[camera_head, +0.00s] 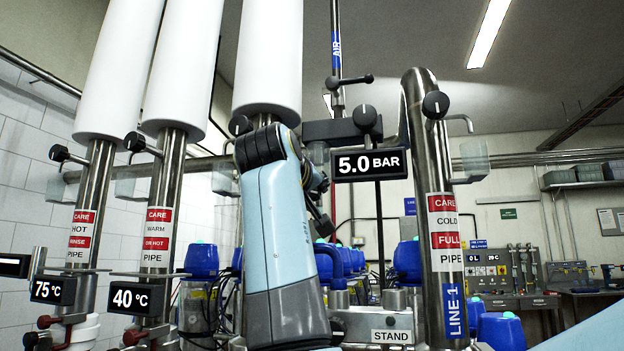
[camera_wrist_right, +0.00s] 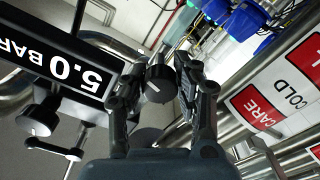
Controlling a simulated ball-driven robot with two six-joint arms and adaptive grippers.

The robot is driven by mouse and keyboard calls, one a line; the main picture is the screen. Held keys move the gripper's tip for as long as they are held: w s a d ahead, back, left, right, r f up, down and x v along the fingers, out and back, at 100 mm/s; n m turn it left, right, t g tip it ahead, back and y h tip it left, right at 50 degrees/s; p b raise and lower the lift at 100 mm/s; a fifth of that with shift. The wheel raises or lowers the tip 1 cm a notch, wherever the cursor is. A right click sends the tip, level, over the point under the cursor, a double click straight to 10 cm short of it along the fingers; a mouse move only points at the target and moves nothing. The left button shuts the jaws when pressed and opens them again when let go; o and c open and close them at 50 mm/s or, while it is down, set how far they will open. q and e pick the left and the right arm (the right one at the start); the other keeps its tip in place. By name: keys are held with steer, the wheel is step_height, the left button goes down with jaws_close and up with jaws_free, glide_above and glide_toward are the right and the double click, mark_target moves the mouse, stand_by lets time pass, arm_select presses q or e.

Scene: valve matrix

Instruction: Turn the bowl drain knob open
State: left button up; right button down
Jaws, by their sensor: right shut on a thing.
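My right gripper (camera_wrist_right: 160,75) is shut on a round dark knob (camera_wrist_right: 157,86) with a pale pointer line, between its two fingers in the right wrist view. No label on this knob is readable, so I cannot tell from print which one it is. In the head view my light-blue right arm stands in the middle. Only part of the right gripper (camera_head: 321,205) shows there, beside the wrist, and the held knob is hidden. My left gripper is not in view.
A 5.0 BAR display (camera_head: 369,164) sits right of my arm, with a dark knob (camera_head: 365,118) above it. The cold pipe (camera_head: 411,130) carries another knob (camera_head: 436,105). Hot and warm pipes with displays (camera_head: 53,290) stand left. Blue-capped valves (camera_head: 201,262) crowd below.

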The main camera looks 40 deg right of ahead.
steer(key=shift+n+p, duration=1.45)
steer(key=shift+n, duration=0.25)
steer(key=shift+f, duration=0.1)
steer(key=c, duration=0.9)
jaws_free()
steer(key=shift+a, duration=0.1)
steer(key=shift+c, duration=0.2)
